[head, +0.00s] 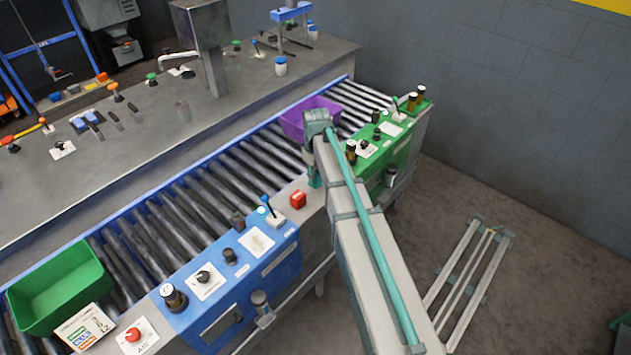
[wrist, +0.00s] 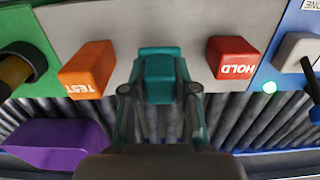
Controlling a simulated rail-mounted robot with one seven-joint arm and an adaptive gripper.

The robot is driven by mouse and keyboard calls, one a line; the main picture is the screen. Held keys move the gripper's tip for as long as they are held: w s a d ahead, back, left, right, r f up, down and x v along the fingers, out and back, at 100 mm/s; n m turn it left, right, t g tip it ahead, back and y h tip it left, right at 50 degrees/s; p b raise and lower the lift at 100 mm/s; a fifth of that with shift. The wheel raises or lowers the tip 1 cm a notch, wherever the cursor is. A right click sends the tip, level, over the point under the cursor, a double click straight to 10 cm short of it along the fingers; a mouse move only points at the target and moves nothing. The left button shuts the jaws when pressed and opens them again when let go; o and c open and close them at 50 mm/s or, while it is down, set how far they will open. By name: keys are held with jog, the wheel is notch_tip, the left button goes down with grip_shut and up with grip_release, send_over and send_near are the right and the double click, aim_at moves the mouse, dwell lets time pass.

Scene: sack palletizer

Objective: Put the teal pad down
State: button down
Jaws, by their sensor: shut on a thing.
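The teal pad (wrist: 160,82) is a small block between the two fingers of my gripper (wrist: 159,90) in the wrist view. The gripper is shut on it. The pad is over the pale grey panel (wrist: 200,30), between the orange TEST block (wrist: 86,70) and the red HOLD block (wrist: 232,60). I cannot tell whether it touches the panel. In the head view my gripper is at the conveyor's near edge, largely hidden by my arm. The red HOLD block (head: 298,199) is just left of it; the TEST block is hidden there.
A roller conveyor (head: 190,212) runs behind the panel, with a purple bin (head: 300,118) on it near the gripper and a green bin (head: 60,285) at far left. A blue control box (head: 225,305) and green control box (head: 400,150) flank the panel. A lever (head: 268,206) stands near HOLD.

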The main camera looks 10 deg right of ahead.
jog(key=shift+w+a+f+p, duration=0.1)
jog(key=shift+f+p, duration=0.65)
jog(key=shift+f, duration=0.85)
jog(key=shift+f, duration=0.15)
jog(key=c, duration=0.9)
grip_release()
notch_tip(320, 180, up, 12)
jog(key=b, duration=0.3)
